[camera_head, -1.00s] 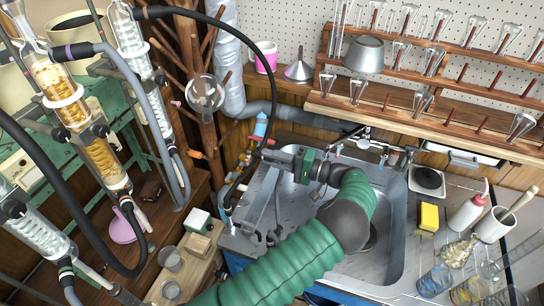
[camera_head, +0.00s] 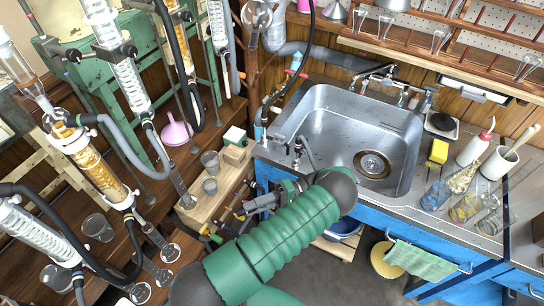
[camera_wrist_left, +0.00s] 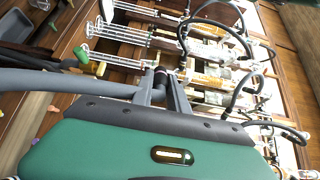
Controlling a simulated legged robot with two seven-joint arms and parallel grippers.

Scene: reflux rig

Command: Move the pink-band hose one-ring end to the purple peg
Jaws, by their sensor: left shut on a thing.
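My left gripper (camera_head: 248,205) is over the floor gap between the wooden bench and the blue sink cabinet. A grey hose (camera_head: 135,148) curves from the glass column at the left. A black hose (camera_head: 299,65) hangs at the sink's left rim. I cannot pick out the purple peg. My right gripper is not in view.
Glass condensers and a coil column (camera_head: 95,170) crowd the left. The sink basin (camera_head: 335,125) is empty. Bottles and a yellow sponge (camera_head: 438,152) are at the right.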

